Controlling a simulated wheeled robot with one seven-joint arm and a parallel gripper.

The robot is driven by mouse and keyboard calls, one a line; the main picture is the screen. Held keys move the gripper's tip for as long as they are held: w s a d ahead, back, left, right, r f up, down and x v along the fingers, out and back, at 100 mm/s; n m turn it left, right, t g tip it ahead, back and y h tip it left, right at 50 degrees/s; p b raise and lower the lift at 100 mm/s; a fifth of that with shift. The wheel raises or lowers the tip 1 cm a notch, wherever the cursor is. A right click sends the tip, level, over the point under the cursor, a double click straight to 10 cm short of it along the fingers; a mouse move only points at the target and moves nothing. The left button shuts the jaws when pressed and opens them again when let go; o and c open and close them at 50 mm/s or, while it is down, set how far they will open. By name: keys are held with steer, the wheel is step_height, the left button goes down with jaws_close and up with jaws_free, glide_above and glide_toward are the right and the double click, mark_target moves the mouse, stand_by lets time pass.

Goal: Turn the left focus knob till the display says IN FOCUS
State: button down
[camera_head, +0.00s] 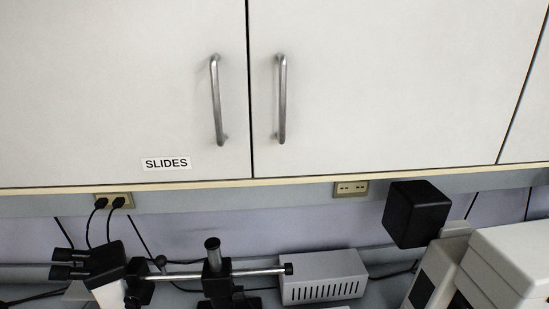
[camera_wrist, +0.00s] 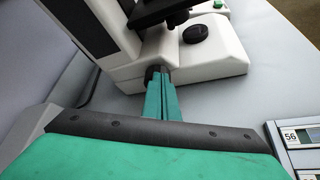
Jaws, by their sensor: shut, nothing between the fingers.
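In the wrist view, my gripper (camera_wrist: 160,82) has its green fingers shut together with nothing between them. The fingertips are at a small dark knob (camera_wrist: 154,72) low on the white microscope (camera_wrist: 215,58); the fingers partly hide it, and I cannot tell if they touch it. A larger black round knob (camera_wrist: 195,33) shows on the base to the right. I cannot tell which is the left focus knob. The head view shows part of a white instrument (camera_head: 505,260) at the lower right, but not my gripper. No IN FOCUS text is readable in either view.
White cupboards (camera_head: 370,90) with a SLIDES label (camera_head: 167,163) hang above the bench. A boom-stand microscope (camera_head: 105,270) and a grey vented box (camera_head: 322,278) stand below. A panel marked 56 (camera_wrist: 290,136) lies at the wrist view's right; bare bench (camera_wrist: 240,100) lies between.

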steer(key=shift+r, duration=0.15)
steer(key=a, duration=0.6)
steer(key=shift+s, duration=0.3)
steer(key=shift+d, duration=0.1)
